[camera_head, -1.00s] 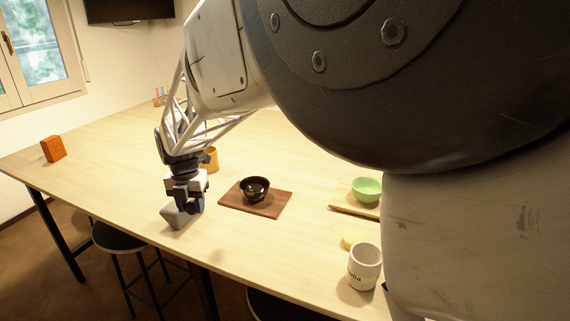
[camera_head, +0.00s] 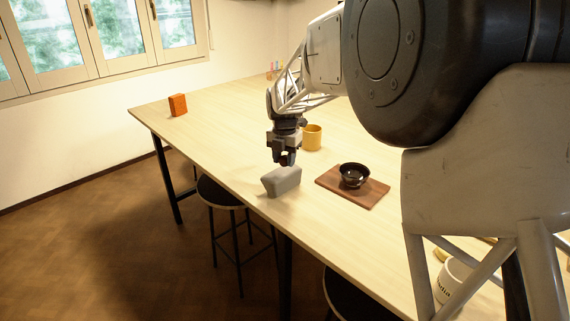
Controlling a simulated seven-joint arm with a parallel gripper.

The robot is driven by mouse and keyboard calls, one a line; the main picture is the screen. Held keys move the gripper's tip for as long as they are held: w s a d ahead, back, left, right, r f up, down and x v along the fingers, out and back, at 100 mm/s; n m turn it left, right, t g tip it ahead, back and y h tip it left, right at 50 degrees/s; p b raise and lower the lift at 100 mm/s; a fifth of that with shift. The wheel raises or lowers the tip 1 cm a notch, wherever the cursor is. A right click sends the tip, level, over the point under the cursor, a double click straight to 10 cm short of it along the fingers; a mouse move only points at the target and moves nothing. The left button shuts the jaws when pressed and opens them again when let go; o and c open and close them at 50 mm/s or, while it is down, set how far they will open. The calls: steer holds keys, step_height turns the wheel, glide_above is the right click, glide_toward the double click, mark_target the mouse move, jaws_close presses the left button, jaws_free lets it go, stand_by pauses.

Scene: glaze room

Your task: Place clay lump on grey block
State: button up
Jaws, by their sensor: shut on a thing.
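The grey block (camera_head: 281,181) lies on the wooden table near its front edge, left of the dark bowl. My gripper (camera_head: 285,158) points down just above or behind the block, with its tips close to the block's top. It is shut on a small dark thing, which seems to be the clay lump. The fingers hide most of it. I cannot tell whether the lump touches the block.
A black bowl (camera_head: 354,175) stands on a brown board (camera_head: 371,195) to the right. A yellow mug (camera_head: 312,138) stands behind. An orange block (camera_head: 178,105) is far left. A white mug (camera_head: 452,278) is partly hidden by my arm. Stools stand below the front edge.

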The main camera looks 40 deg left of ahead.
mark_target(283, 171)
steer(key=shift+w+a+f, duration=0.1)
steer(key=shift+w+a, duration=0.25)
steer(key=shift+a, duration=0.2)
steer(key=shift+w+a+f, duration=0.1)
steer(key=shift+w+a, duration=0.25)
steer(key=shift+a, duration=0.2)
steer(key=shift+r, duration=0.1)
steer(key=shift+f, duration=1.8)
steer(key=shift+f, duration=0.1)
steer(key=o, duration=0.9)
step_height(283, 171, up, 12)
steer(key=shift+r, duration=0.15)
